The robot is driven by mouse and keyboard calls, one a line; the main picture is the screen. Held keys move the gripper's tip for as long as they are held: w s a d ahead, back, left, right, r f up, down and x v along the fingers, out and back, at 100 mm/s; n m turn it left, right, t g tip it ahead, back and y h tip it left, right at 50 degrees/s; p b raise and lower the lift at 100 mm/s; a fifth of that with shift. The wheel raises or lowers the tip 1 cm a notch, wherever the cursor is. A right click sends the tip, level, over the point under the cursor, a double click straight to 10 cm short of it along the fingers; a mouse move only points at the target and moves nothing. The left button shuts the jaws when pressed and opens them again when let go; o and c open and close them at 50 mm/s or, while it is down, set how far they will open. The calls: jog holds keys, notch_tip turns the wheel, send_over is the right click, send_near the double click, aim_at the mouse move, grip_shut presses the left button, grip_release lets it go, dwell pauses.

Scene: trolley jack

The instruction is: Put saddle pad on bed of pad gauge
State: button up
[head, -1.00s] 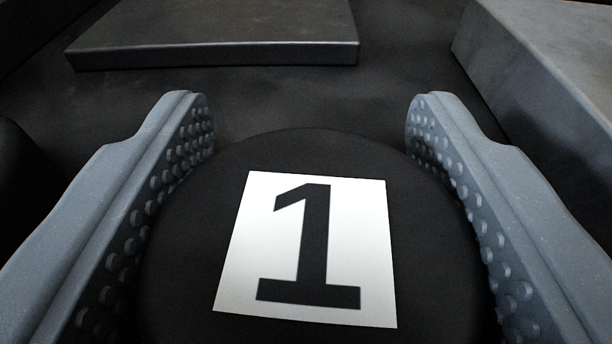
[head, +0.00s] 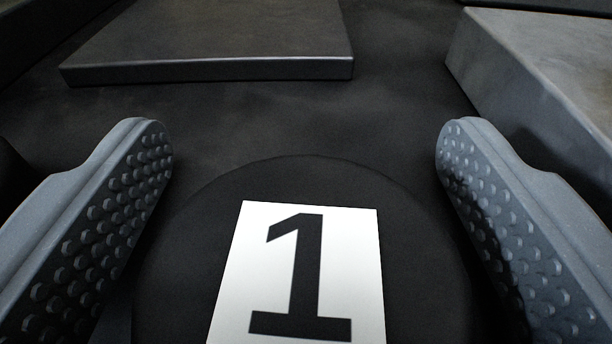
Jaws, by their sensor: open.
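A round black pad (head: 420,270), which looks like the saddle pad, fills the lower middle of the head view. A white label (head: 235,290) with a black "1" lies on its top. The lower part of the pad is cut off by the frame edge. My gripper (head: 305,150) is open, with one studded grey finger on each side of the pad. Dark gaps show between both fingers and the pad's rim. What the pad rests on is hidden beneath it. I cannot pick out the bed of the pad gauge for certain.
A flat dark grey plate (head: 215,45) lies beyond the pad at upper left. A larger, thicker grey block (head: 540,70) stands at upper right, close to the right finger. Between them is bare dark surface (head: 400,100).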

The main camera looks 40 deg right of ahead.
jog(key=p+v, duration=0.4)
jog(key=v, duration=0.9)
jog(key=shift+s+a+r, duration=0.15)
jog(key=shift+s+r, duration=0.1)
jog(key=shift+s, duration=0.1)
jog(key=shift+r, duration=0.1)
